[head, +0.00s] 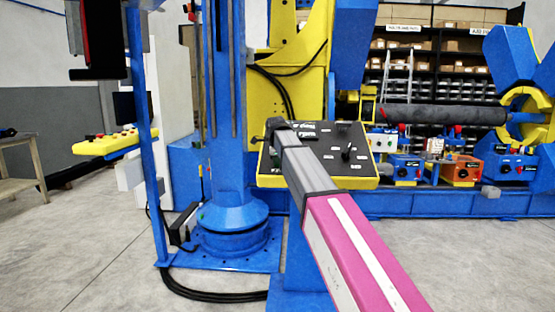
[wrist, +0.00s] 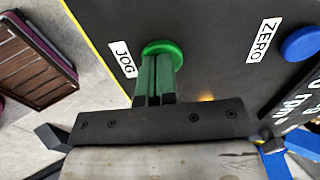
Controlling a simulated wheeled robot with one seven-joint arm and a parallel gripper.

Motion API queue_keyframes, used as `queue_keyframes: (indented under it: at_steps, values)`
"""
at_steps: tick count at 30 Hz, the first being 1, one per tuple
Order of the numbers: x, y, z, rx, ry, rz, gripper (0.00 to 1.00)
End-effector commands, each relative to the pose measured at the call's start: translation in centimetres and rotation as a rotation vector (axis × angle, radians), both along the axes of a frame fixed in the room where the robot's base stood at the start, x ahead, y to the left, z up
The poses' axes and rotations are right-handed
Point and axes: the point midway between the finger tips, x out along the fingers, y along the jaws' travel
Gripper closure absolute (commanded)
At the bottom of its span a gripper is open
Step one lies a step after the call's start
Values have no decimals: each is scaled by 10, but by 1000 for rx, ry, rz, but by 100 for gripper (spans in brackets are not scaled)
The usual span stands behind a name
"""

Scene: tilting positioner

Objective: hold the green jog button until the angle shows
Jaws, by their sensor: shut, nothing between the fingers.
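The green jog button (wrist: 163,46) is on the dark panel face in the wrist view, beside a white JOG label (wrist: 123,60). My gripper (wrist: 160,63) is shut and empty, and its fingertips overlap the button's near edge. I cannot tell whether they touch it or how far it is pressed. In the head view my gripper (head: 272,128) is at the upper left of the yellow-edged control panel (head: 345,170), and the arm hides the button. White lettering (wrist: 298,92) on the panel seems to read "rpm"; no angle is readable.
A blue button (wrist: 301,43) with a ZERO label (wrist: 264,40) is to the right of the green one. A blue column (head: 228,185) stands left of the panel. Open floor (head: 90,230) lies at the lower left.

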Motion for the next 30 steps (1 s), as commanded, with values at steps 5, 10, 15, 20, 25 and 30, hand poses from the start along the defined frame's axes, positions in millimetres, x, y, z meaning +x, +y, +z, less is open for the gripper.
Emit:
queue_keyframes:
  at_steps: [5,10,15,20,25,30]
  values:
    - [7,0,-14,-2,2,-1,100]
    - [7,-1,-15,-2,6,-1,100]
    - [7,-1,-16,-2,8,-1,100]
    - [7,-1,-17,-2,9,-1,100]
    - [7,-1,-17,-2,9,-1,100]
    - [7,-1,-17,-3,10,-2,100]
